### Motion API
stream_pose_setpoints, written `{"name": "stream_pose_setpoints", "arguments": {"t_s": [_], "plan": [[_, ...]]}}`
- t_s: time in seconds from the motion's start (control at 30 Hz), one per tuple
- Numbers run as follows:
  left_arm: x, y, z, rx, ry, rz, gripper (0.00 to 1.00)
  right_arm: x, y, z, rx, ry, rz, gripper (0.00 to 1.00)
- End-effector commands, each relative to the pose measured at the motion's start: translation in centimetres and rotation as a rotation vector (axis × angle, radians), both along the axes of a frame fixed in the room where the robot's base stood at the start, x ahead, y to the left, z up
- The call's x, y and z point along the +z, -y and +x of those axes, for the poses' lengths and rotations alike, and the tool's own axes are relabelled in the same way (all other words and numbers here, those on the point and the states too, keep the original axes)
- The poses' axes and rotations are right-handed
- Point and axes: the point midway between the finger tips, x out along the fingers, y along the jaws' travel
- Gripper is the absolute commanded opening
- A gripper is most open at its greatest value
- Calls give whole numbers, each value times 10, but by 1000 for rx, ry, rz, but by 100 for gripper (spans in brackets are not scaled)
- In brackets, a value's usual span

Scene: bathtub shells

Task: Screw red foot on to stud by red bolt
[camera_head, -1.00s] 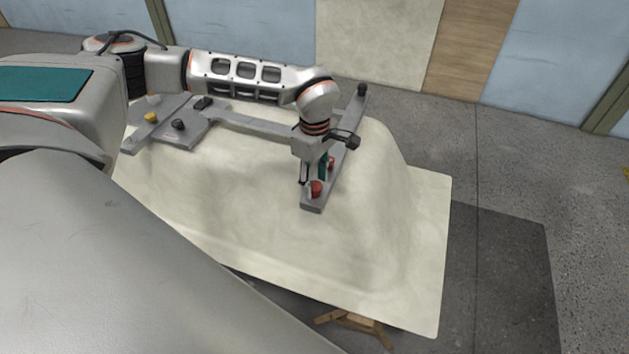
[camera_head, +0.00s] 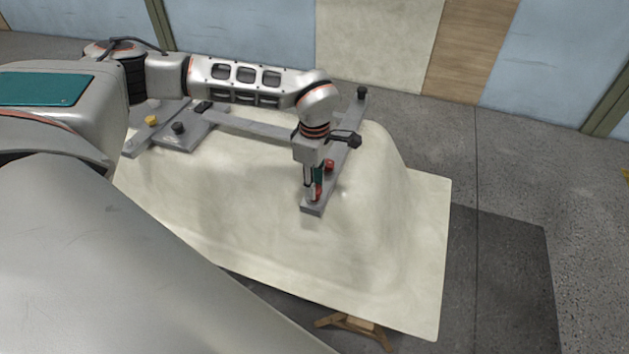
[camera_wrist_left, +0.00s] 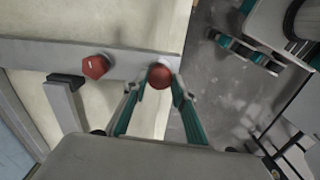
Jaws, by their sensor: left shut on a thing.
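The round red foot (camera_wrist_left: 160,76) is at the near end of the grey crossbar (camera_wrist_left: 130,60), between the fingertips of my left gripper (camera_wrist_left: 158,88) in the left wrist view. The gripper is shut on it. In the head view my left gripper (camera_head: 314,193) points down over that bar end, and the red foot (camera_head: 318,194) shows only partly beside the fingers. The red hexagonal bolt (camera_wrist_left: 96,66) sits on the same bar, a short way from the foot; it also shows in the head view (camera_head: 329,166). The stud under the foot is hidden.
The crossbar lies on the upturned cream bathtub shell (camera_head: 270,220). A black foot (camera_head: 361,92) stands at the bar's far end. A grey plate (camera_head: 180,142) at the left carries a yellow knob (camera_head: 151,120) and a black one (camera_head: 179,128). Wooden supports (camera_head: 355,325) show below.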

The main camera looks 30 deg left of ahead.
Motion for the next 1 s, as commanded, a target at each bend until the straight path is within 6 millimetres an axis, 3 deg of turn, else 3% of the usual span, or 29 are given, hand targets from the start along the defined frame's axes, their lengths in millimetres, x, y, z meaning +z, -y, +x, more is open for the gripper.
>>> {"name": "stream_pose_setpoints", "arguments": {"t_s": [0.2, 0.7, 0.73, 0.8, 1.0], "plan": [[2, 1, -1, -154, -2, 0, 2, 12, 0, -1, -1, -2, 2, 45], [0, 0, 0, -823, -1, 1, 2, 10, -4, 0, -9, -2, 12, 45], [0, 0, 0, -828, -1, 0, 32, 10, -4, 0, -9, -2, 12, 45], [0, 0, -1, -821, -1, 0, 46, 10, -4, 0, -9, -2, 12, 45], [0, 0, 0, -819, -1, 0, 46, 10, -4, -1, -8, -2, 11, 45]]}}
